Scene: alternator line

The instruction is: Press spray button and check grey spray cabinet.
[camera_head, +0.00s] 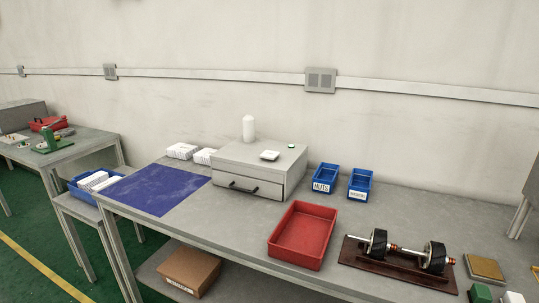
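The grey spray cabinet (232,187) stands at the back middle of the workbench, with a dark handle (242,187) on its front, which looks closed. A small green button (291,146) sits on top of the cabinet near its back right. A white rounded bottle (249,128) shows at the cabinet's back edge; I cannot tell whether it stands on the top or behind. A small white dish (270,155) lies on the cabinet top. Neither of my grippers is in view.
A blue mat (160,188) lies left of the cabinet, with white blocks (181,151) behind it. A red tray (302,235), blue bins (325,179) and a shaft on a wooden stand (398,262) are to the right. A cardboard box (189,269) is on the lower shelf.

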